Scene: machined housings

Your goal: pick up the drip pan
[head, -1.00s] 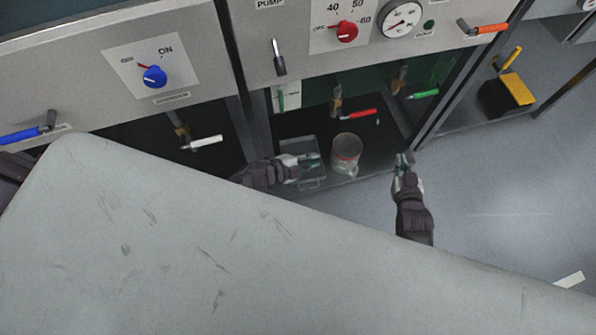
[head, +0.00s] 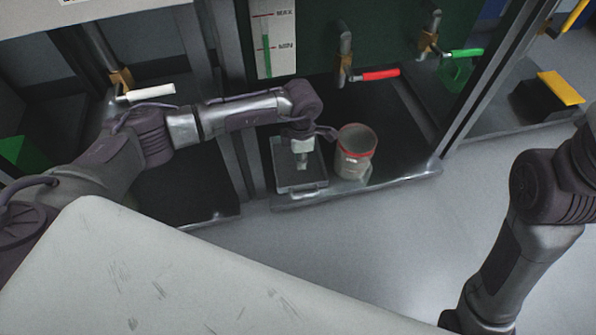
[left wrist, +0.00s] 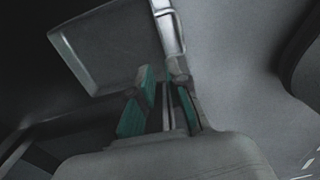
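The drip pan (head: 305,187) is a shallow grey square tray on the dark lower shelf, left of a red-rimmed can. My left gripper (head: 303,163) points down over the pan and hides part of it. In the left wrist view the pan (left wrist: 110,48) lies at the upper left, its bright rim running down to the fingertips. My left gripper (left wrist: 160,92) has teal-padded fingers standing apart, with a gap between them. Whether the rim lies between them is unclear. My right arm shows at the right of the head view; its gripper is out of frame.
The can (head: 356,152) stands close to the right of the pan. Valves with a red handle (head: 380,75), a white handle (head: 150,92) and a green handle (head: 466,53) hang above. A pale scratched panel (head: 190,275) fills the lower left. Open floor lies before the shelf.

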